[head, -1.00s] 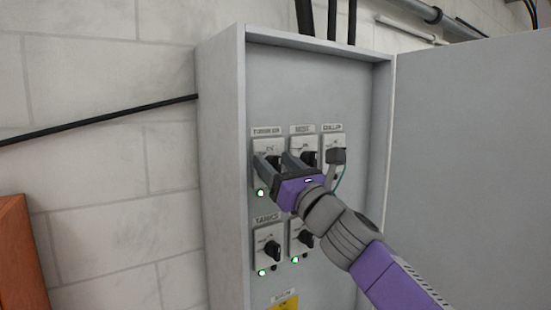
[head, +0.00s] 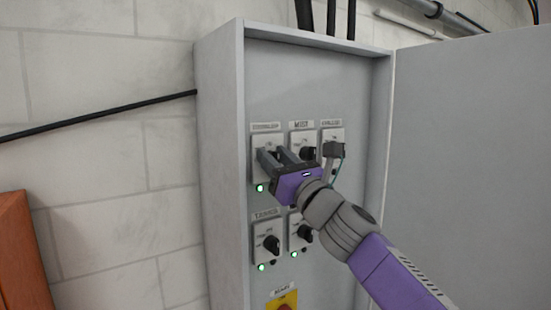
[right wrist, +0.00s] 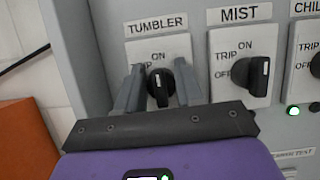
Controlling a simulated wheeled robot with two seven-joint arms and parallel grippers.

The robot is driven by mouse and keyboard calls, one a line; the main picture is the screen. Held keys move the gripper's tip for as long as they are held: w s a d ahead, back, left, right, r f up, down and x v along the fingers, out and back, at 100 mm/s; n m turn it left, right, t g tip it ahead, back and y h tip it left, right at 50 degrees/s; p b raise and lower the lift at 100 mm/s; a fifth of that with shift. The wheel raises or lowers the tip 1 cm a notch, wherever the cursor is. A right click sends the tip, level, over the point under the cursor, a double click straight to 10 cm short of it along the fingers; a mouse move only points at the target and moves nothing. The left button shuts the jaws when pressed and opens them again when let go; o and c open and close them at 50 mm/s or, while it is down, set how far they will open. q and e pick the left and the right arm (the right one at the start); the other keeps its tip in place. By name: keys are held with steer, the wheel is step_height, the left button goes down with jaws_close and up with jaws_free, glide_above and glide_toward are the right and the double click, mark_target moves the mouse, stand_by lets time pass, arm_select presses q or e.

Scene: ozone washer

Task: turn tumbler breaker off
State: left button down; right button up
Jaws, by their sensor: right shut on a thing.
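The tumbler breaker (head: 266,140) is the upper left switch in the open grey cabinet, with a lit green lamp (head: 260,188) below it. In the right wrist view its plate, labelled TUMBLER (right wrist: 157,25), carries a black rotary knob (right wrist: 158,84) between my fingers. My right gripper (head: 275,155) reaches in from the lower right and is shut on this knob, one finger on each side. It also shows in the right wrist view (right wrist: 158,92). The fingers and palm hide part of the knob and plate in the head view. My left gripper is not in view.
The MIST breaker (right wrist: 240,68) is close on the right, with another switch (right wrist: 312,60) beyond it. Lower switches include the TANKS breaker (head: 267,243). A yellow plate (head: 281,299) is below. The cabinet door (head: 470,170) stands open at the right.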

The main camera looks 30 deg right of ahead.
steer(key=shift+n, duration=0.4)
steer(key=n+y, duration=0.1)
steer(key=n, duration=0.1)
steer(key=n+y+p, duration=0.1)
steer(key=n, duration=0.1)
steer(key=shift+r+g+y, duration=0.1)
steer(key=shift+g+y, duration=0.2)
steer(key=n+g+y, duration=0.1)
steer(key=n+y, duration=0.1)
steer(key=n, duration=0.3)
steer(key=shift+a, duration=0.1)
steer(key=n+g+y, duration=0.1)
steer(key=n, duration=0.2)
steer(key=n+g, duration=0.1)
steer(key=n, duration=0.3)
steer(key=shift+f+g+y, duration=0.2)
steer(key=shift+g+y, duration=0.2)
steer(key=n+g, duration=0.1)
steer(key=n, duration=0.1)
steer(key=n+g, duration=0.1)
steer(key=n, duration=0.2)
steer(key=shift+a+f, duration=0.1)
steer(key=shift+f, duration=0.05)
steer(key=o, duration=1)
steer(key=shift+s, duration=0.1)
